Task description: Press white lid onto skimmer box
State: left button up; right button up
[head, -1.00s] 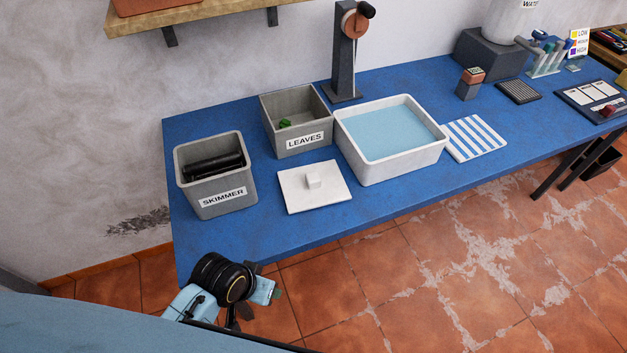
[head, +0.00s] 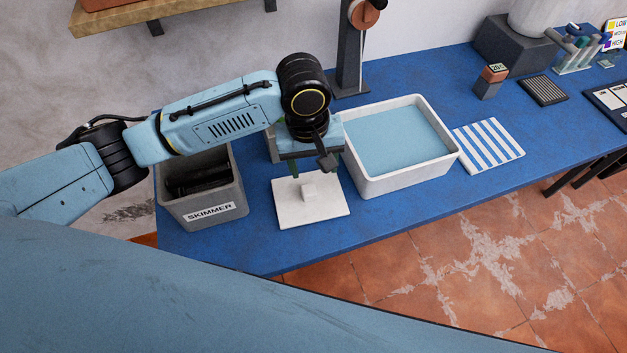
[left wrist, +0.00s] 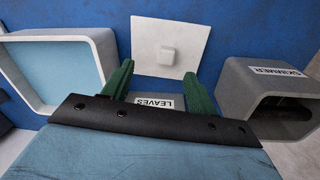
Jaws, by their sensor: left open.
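The white lid (head: 290,212) is a flat square with a small block knob (head: 309,193), lying on the blue table to the right of the skimmer box. It also shows in the left wrist view (left wrist: 148,38). The grey skimmer box (head: 222,199) stands open at the table's left, with dark things inside; it shows at the right of the left wrist view (left wrist: 262,90). My left gripper (head: 314,166) is open and empty above the lid's far side, its green fingers (left wrist: 159,72) apart and pointing toward the lid. My right gripper is not in view.
The leaves box, its label (left wrist: 153,101) showing in the left wrist view, is mostly hidden behind my left arm in the head view. A white water tray (head: 400,172) stands close right of the lid. A striped cloth (head: 488,145) lies beyond it. The table's front edge is clear.

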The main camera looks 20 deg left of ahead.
aim_at(309, 189)
pick_arm(q)
jog(key=shift+n+y, duration=0.4)
jog(key=shift+n, duration=0.3)
jog(key=f, duration=0.4)
jog(key=w+a+f+b, duration=0.1)
jog(key=f, duration=0.7)
jog(key=shift+w+a, duration=0.35)
jog(key=shift+r, duration=0.1)
grip_shut()
